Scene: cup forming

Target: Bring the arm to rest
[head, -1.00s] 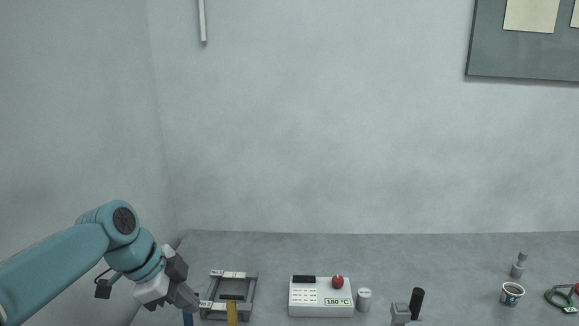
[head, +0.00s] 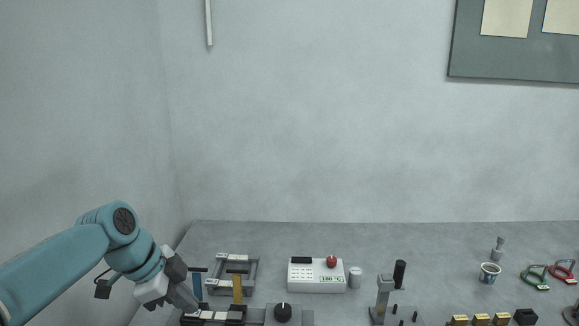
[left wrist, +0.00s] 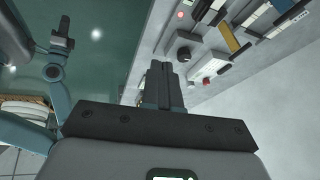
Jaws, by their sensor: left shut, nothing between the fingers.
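My left arm comes in from the left in the head view, bent at a teal joint. Its gripper (head: 186,298) points down and to the right, at the left end of the bench beside a grey frame. In the left wrist view the two dark fingers (left wrist: 163,72) lie together, shut with nothing between them. The fingers look clear of the things on the bench. My right gripper is not seen in the head view.
The grey bench (head: 430,240) holds a grey frame (head: 252,272), a white controller box (head: 317,285) with a red button, a black-handled lever (head: 399,275), a small cup (head: 489,273) and green tongs (head: 535,280). A black knob (head: 283,312) stands in front. The bench's back strip is clear.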

